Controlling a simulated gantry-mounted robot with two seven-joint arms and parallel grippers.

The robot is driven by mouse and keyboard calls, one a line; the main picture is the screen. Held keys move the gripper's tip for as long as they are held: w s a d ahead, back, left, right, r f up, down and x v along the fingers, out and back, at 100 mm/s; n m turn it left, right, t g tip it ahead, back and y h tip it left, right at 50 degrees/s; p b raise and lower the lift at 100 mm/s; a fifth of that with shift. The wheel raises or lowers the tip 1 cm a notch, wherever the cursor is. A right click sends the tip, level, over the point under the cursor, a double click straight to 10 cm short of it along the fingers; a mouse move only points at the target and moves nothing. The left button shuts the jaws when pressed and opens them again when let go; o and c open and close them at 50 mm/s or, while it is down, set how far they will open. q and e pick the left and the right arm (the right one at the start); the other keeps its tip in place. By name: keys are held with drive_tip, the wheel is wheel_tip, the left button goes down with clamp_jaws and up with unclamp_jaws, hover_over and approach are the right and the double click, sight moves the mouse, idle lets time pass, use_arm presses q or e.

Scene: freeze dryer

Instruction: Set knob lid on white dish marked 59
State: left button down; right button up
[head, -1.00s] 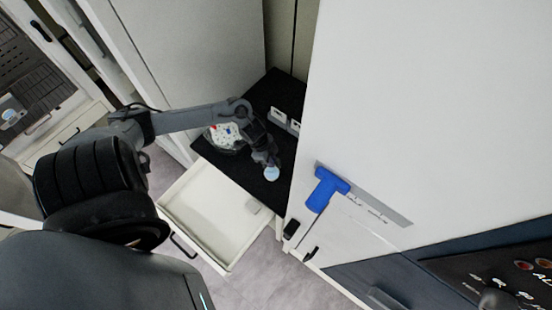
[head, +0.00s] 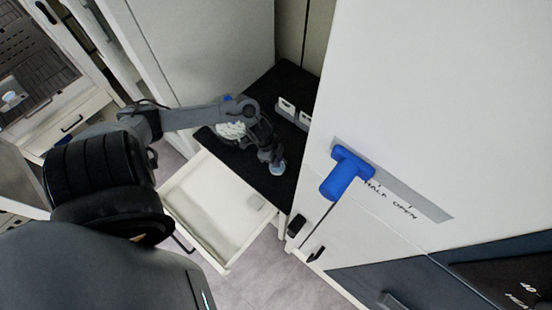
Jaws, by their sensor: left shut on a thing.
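My left gripper (head: 273,157) reaches over the black counter top and points down. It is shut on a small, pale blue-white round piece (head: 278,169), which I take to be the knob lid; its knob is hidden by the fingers. I cannot tell whether this piece is on the counter or just above it, or whether a dish is under it. No number 59 is readable. My right gripper is not in view.
A round white holder (head: 231,131) is partly behind my left arm. Small white label holders (head: 287,107) stand along the black counter (head: 284,84). An open white drawer (head: 205,205) juts out below. A tall white door with a blue handle (head: 345,172) is at right.

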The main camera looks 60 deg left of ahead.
use_arm(q)
drive_tip(key=shift+f, duration=0.35)
idle(0.5)
drive_tip(key=shift+f, duration=0.35)
idle(0.3)
drive_tip(key=c, duration=0.5)
unclamp_jaws()
drive_tip(key=shift+r, duration=0.2)
drive_tip(key=shift+r+p, duration=1.05)
drive_tip(key=shift+p, duration=0.35)
drive_tip(key=shift+r+p, duration=1.8)
drive_tip(key=shift+p, duration=0.35)
